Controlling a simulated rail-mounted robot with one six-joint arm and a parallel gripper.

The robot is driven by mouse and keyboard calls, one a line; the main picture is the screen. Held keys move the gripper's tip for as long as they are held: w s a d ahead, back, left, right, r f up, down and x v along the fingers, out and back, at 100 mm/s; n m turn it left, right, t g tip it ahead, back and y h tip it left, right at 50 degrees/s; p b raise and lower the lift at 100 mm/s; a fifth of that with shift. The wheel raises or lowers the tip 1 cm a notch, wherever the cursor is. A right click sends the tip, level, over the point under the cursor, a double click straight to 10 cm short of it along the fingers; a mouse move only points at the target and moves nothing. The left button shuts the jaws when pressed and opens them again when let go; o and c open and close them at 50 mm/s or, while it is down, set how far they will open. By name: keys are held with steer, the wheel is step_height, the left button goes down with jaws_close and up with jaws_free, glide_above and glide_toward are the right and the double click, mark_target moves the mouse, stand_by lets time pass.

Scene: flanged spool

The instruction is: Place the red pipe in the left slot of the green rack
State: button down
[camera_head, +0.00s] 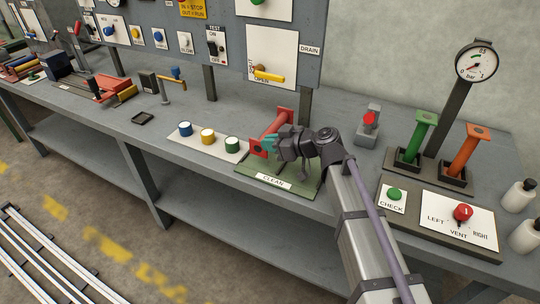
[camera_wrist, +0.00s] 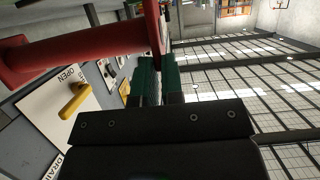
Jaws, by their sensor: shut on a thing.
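The red pipe (camera_head: 272,129) has a square flange at each end and is tilted above the bench. My gripper (camera_head: 270,144) is shut on it near its lower, nearer flange; its teal fingertips show there. In the wrist view the red pipe (camera_wrist: 90,45) runs across the upper left, with a flange beside my green finger pads (camera_wrist: 158,80). Below is a green base (camera_head: 246,171) labelled CLEAN, partly hidden by my arm. I cannot tell whether the pipe touches it.
An orange pipe (camera_head: 467,150) stands in another dark socket, beside a gauge post (camera_head: 449,112). Blue, yellow and green pots (camera_head: 208,136) stand left of the green base. A CHECK button (camera_head: 394,194) and VENT knob (camera_head: 463,212) are at front right.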

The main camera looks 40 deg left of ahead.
steer(key=shift+f+b, duration=0.5)
steer(key=shift+f, duration=0.75)
steer(key=shift+s, duration=0.1)
steer(key=c, duration=1.2)
jaws_free()
steer(key=shift+d, duration=0.1)
steer(key=shift+c, duration=0.2)
steer(key=shift+s, duration=0.1)
steer(key=shift+r, duration=0.2)
steer(key=shift+r+p, duration=0.7)
steer(key=shift+p, duration=0.2)
steer(key=p+v, duration=0.3)
steer(key=v, duration=0.8)
steer(key=shift+w+d+f, duration=0.2)
steer(key=shift+w+d, duration=0.05)
steer(key=shift+d, duration=0.15)
